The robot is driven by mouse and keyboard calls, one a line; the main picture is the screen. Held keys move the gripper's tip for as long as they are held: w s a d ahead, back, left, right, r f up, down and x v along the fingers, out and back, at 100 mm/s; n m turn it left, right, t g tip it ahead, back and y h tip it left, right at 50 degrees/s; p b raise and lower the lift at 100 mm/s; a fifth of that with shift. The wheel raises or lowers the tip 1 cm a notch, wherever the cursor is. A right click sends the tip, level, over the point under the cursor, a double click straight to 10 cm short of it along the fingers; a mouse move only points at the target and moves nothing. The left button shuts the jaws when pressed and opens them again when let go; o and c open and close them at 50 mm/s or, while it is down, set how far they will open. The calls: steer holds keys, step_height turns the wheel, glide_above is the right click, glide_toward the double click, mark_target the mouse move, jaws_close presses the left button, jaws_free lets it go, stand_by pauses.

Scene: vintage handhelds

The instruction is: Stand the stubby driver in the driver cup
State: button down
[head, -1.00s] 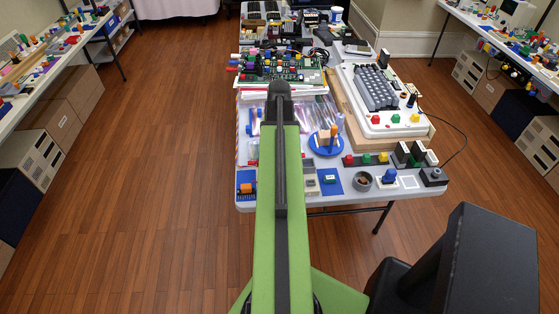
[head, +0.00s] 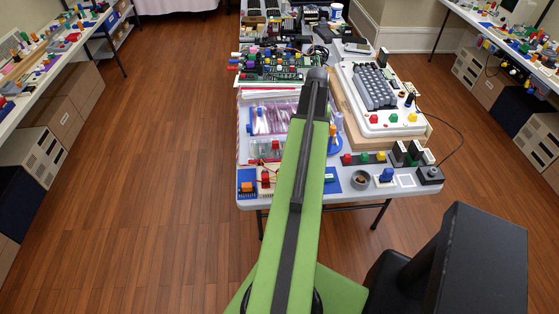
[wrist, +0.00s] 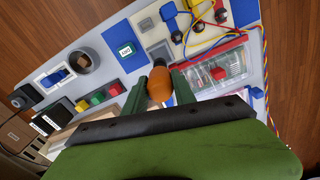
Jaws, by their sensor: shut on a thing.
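My gripper (wrist: 159,76) is shut on the stubby driver (wrist: 160,88) in the wrist view. Its rounded orange handle sits between the two green fingers, with a dark end toward the top of the picture. The driver cup (wrist: 71,61) is a round grey cup with a brownish inside, left of the gripper and apart from it. In the head view the cup (head: 353,183) stands near the table's front edge, right of my arm. My arm hides the gripper and driver there.
A blue pad (wrist: 112,35) with a small green-and-white part lies between gripper and cup. A blue-knobbed switch (wrist: 55,77) and coloured buttons (wrist: 97,98) flank the cup. A clear, red-edged box (wrist: 200,78) is on the gripper's right. A keyboard unit (head: 347,80) stands farther back.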

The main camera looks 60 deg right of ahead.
steer(key=shift+a+f+b, duration=0.1)
steer(key=shift+f+b, duration=0.45)
steer(key=shift+f, duration=0.7)
steer(key=shift+f+b, duration=1.5)
steer(key=shift+f+b, duration=1.25)
steer(key=shift+f, duration=0.05)
steer(key=c, duration=0.9)
jaws_free()
steer(key=shift+c, duration=0.2)
steer(key=shift+r, duration=0.1)
step_height(320, 180, up, 18)
steer(key=p, duration=1.7)
steer(key=shift+f+p, duration=0.25)
steer(key=shift+p, duration=0.05)
steer(key=shift+f, duration=0.1)
